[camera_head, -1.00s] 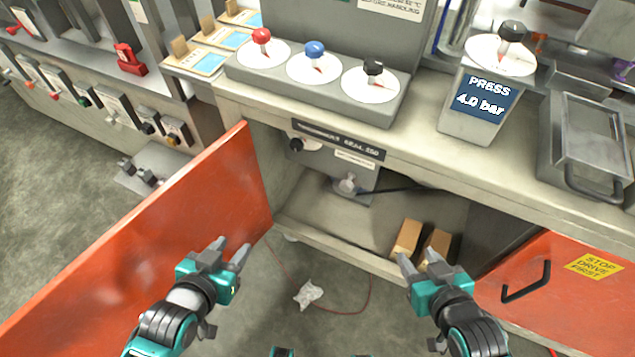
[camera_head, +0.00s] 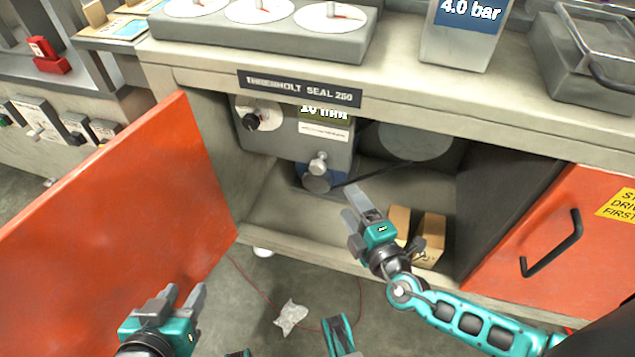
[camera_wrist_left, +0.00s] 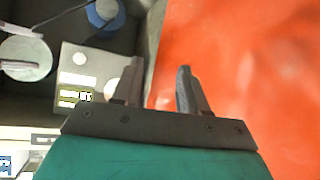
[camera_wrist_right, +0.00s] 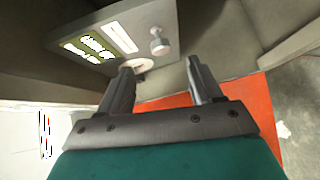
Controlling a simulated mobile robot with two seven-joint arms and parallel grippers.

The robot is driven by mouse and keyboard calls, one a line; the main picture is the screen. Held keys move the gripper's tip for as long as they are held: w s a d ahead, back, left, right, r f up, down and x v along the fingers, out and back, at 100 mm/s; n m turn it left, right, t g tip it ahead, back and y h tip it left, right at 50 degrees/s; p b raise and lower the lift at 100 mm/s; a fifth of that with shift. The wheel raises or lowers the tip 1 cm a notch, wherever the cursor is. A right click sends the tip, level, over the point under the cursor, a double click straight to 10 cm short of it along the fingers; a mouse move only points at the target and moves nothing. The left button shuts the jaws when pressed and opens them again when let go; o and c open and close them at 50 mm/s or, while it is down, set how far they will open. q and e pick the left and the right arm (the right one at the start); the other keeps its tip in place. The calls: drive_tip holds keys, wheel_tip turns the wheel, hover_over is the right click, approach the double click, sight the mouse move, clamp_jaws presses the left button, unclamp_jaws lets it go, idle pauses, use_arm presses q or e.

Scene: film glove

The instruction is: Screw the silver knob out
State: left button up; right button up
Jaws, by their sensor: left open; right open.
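The silver knob (camera_head: 318,164) sticks out of the lower front of a grey machine box (camera_head: 283,140) inside the open cabinet. It also shows in the right wrist view (camera_wrist_right: 159,43), beyond the fingertips. My right gripper (camera_head: 358,202) is open and empty, in front of the cabinet opening, to the right of and below the knob, and apart from it. My left gripper (camera_head: 182,296) is open and empty, low at the left beside the open orange door. I cannot make out the silver knob for certain in the left wrist view.
The orange door (camera_head: 120,200) stands open at the left; a closed orange door (camera_head: 560,250) is at the right. A black knob on a white dial (camera_head: 257,118) is on the box's left. Cardboard boxes (camera_head: 428,238) stand behind my right gripper. The worktop (camera_head: 420,90) overhangs the opening.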

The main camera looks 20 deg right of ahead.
sight(321, 171)
drive_tip(key=w+a, duration=0.1)
drive_tip(key=w, duration=0.3)
drive_tip(key=w+a+n+y+b, duration=0.1)
drive_tip(key=w, duration=0.3)
drive_tip(key=w+a+n+b, duration=0.1)
drive_tip(key=w, duration=0.4)
drive_tip(key=shift+a+f+t, duration=0.1)
drive_tip(key=shift+f+t, duration=0.15)
drive_tip(key=shift+t, duration=0.05)
drive_tip(key=shift+c, duration=0.5)
drive_tip(key=c, duration=0.9)
